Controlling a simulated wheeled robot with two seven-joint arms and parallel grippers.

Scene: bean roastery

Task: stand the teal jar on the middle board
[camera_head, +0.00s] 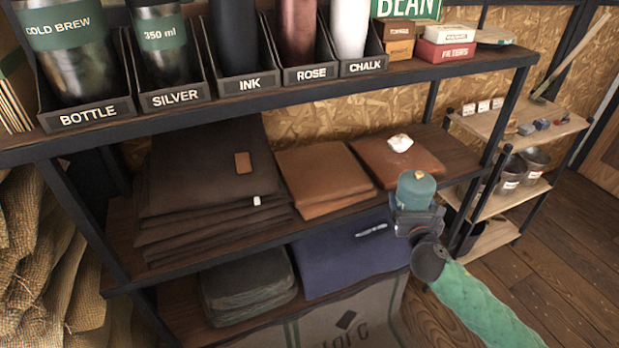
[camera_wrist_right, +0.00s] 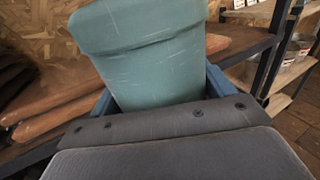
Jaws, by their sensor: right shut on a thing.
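The teal jar (camera_head: 417,190) is held by my right gripper (camera_head: 418,214), in front of the right part of the rack. It looks roughly upright in the head view and slightly tilted in the right wrist view (camera_wrist_right: 145,50). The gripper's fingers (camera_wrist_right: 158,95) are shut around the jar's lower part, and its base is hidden. The middle board (camera_head: 457,152) is the wooden shelf behind the jar. It bears dark folded cloths (camera_head: 200,180), brown folded pieces (camera_head: 325,172) and a brown piece (camera_head: 415,158) with a white crumpled thing on top. My left gripper is not in view.
The top board (camera_head: 440,68) carries labelled bins with bottles and some boxes. The lower board holds a dark stack (camera_head: 248,285) and blue cloth (camera_head: 350,258). A black post (camera_head: 500,125) stands at the right end. The middle board's right end looks bare.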

